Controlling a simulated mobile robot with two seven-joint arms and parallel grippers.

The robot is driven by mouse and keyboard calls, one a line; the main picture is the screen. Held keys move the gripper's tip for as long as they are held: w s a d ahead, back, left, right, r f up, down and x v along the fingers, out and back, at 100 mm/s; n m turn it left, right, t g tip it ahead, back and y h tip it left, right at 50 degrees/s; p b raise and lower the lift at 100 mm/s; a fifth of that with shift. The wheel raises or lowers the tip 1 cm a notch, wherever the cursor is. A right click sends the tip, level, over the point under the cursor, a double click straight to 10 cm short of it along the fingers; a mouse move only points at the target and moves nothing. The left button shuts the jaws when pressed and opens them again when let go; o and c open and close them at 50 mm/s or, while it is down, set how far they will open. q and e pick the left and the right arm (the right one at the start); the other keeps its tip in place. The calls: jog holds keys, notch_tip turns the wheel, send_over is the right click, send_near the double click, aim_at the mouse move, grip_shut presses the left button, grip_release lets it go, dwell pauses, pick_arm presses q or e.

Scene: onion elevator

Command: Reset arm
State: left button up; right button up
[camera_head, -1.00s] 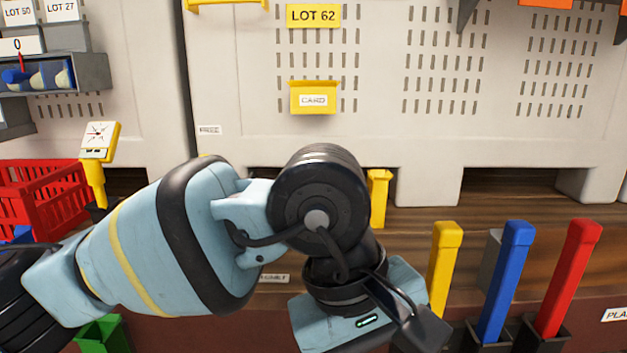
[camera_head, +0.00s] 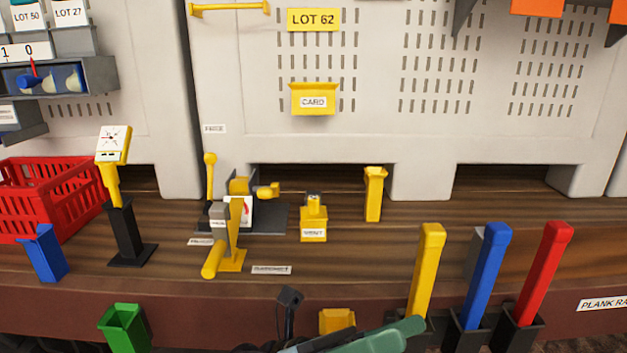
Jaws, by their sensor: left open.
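My left gripper (camera_head: 338,337) shows only in part at the bottom edge of the head view, with a black piece and a teal piece in sight. It is low, in front of the table's front edge, and I see nothing held in it. The rest of my left arm is mostly out of the picture. My right gripper is not in view.
On the wooden table (camera_head: 330,262) stand a yellow lever device (camera_head: 238,235), a yellow VENT block (camera_head: 313,222), a yellow post (camera_head: 374,195) and a red basket (camera_head: 85,190). Yellow (camera_head: 427,270), blue (camera_head: 483,275) and red (camera_head: 545,272) bars stand in black holders at the front right.

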pick_arm(q)
jog(key=w+a+f+n+t+y+p, duration=0.1)
jog(key=a+f+n+t+y, duration=0.55)
jog(key=n, duration=0.55)
jog(key=w+a+f+n+t+y+p, duration=0.1)
jog(key=a+f+n+t+y, duration=0.35)
jog(key=f+n+t, duration=0.45)
jog(key=w+a+f+n+t+y+p, duration=0.1)
jog(key=a+f+n+t+y, duration=0.45)
jog(key=f+n, duration=0.6)
jog(key=s+a+f+n+g+y, duration=0.3)
jog(key=s+f, duration=0.5)
jog(key=s, duration=0.3)
jog(key=s+a+f+n+g+y+p, duration=0.1)
jog(key=s+a+f+n+g+y, duration=0.2)
jog(key=s+a+f+n+g, duration=0.3)
jog(key=s+a+f+n, duration=0.2)
jog(key=s+n, duration=0.1)
jog(key=s, duration=0.2)
jog(key=shift+s+a, duration=0.3)
jog(key=shift+s, duration=0.1)
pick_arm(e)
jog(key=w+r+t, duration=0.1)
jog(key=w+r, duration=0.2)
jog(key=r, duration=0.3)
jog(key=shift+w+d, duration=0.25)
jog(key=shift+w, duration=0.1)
